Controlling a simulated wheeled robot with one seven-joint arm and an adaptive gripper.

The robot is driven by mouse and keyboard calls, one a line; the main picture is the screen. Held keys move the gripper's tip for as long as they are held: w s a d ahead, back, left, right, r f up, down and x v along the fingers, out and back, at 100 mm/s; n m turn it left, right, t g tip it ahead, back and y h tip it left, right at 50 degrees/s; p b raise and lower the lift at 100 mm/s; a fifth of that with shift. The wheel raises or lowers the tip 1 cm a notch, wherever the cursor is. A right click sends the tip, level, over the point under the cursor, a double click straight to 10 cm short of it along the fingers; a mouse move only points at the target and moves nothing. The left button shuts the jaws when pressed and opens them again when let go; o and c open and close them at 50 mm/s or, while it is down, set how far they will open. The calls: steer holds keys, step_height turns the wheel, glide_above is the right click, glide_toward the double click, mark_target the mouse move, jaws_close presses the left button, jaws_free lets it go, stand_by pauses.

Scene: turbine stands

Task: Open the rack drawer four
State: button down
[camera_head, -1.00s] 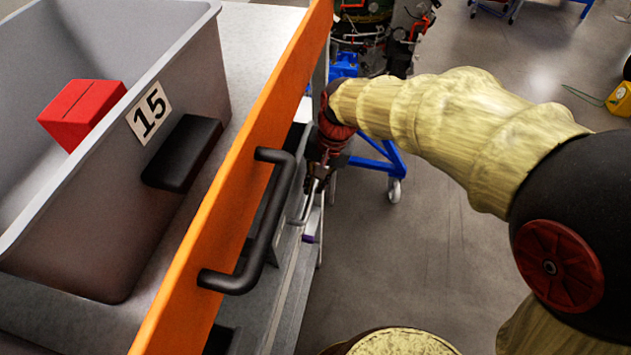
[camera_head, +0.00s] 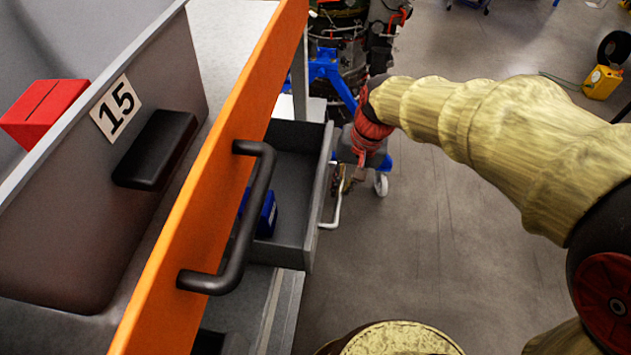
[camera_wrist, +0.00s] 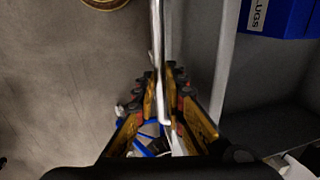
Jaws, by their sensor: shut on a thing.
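A grey rack drawer (camera_head: 290,188) stands pulled out to the right below the orange rail, and its inside shows. Whether it is number four cannot be read. A pale bar handle (camera_head: 334,198) runs along its front. My gripper (camera_head: 343,185) is at the far part of this handle. In the wrist view the two yellow fingers of my gripper (camera_wrist: 163,78) are shut on the handle (camera_wrist: 157,35), which runs between them. The drawer wall (camera_wrist: 222,60) is just right of the fingers. A blue box (camera_head: 265,214) lies in the drawer; it also shows in the wrist view (camera_wrist: 282,18), with lettering "LUGS".
An orange rail (camera_head: 215,175) with a black handle (camera_head: 245,220) crosses above the drawer. A grey bin (camera_head: 90,210) marked 15, with a red box (camera_head: 45,108), sits on top. A blue wheeled stand (camera_head: 330,70) is behind. The floor at right is mostly clear.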

steer(key=s+d+b, duration=0.1)
steer(key=d, duration=1.5)
steer(key=shift+d, duration=0.25)
steer(key=shift+s+r, duration=0.1)
steer(key=c, duration=1.8)
jaws_free()
steer(key=shift+c, duration=0.2)
step_height(320, 180, up, 12)
steer(key=d, duration=0.2)
steer(key=shift+d+f, duration=0.15)
steer(key=shift+f, duration=0.05)
steer(key=shift+s, duration=0.2)
